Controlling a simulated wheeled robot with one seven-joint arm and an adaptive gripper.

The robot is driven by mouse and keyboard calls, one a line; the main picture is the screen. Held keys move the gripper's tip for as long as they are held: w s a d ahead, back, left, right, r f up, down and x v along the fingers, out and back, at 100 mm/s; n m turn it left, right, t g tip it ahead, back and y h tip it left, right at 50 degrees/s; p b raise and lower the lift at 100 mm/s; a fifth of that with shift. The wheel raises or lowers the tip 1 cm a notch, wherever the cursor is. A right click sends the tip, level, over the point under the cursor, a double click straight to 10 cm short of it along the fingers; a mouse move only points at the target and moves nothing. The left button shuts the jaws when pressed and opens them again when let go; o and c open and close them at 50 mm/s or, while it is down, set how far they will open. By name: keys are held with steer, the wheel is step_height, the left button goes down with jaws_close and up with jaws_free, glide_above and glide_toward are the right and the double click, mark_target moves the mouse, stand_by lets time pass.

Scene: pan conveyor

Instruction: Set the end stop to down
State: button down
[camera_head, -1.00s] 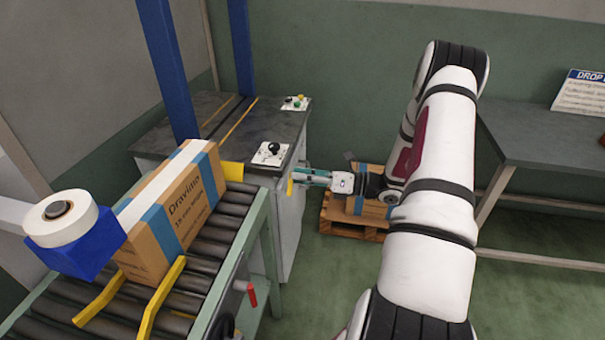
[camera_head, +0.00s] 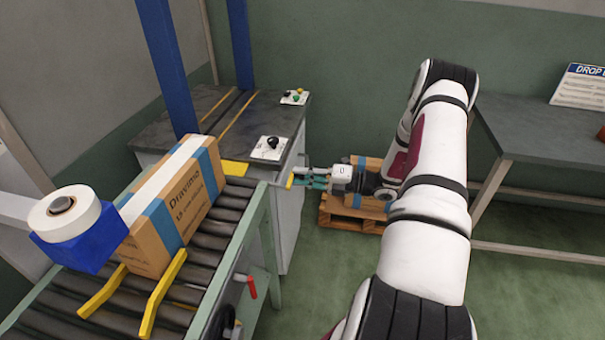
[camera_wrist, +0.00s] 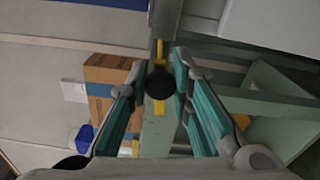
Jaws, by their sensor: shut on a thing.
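The yellow end stop plate (camera_head: 234,168) is at the far end of the roller conveyor, by the grey bench, and looks lowered nearly flat. A yellow lever (camera_head: 290,181) stands out at the conveyor's end side. My gripper (camera_head: 300,178) is at this lever, reaching in from the right. In the wrist view, the lever's round black knob (camera_wrist: 159,83) sits between the two teal-padded fingers, with the yellow bar behind it. My gripper is shut on the lever.
A red-handled lever (camera_head: 251,287) is on the conveyor's side. A pallet (camera_head: 350,215) stands on the floor behind my gripper; a grey table (camera_head: 540,140) is at right.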

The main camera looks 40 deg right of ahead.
steer(key=shift+d+f+m, duration=0.1)
steer(key=shift+f+m, duration=0.2)
steer(key=shift+m, duration=0.2)
steer(key=c, duration=1.4)
jaws_free()
steer(key=shift+c, duration=0.2)
steer(key=shift+s, duration=0.1)
steer(key=v, duration=1.2)
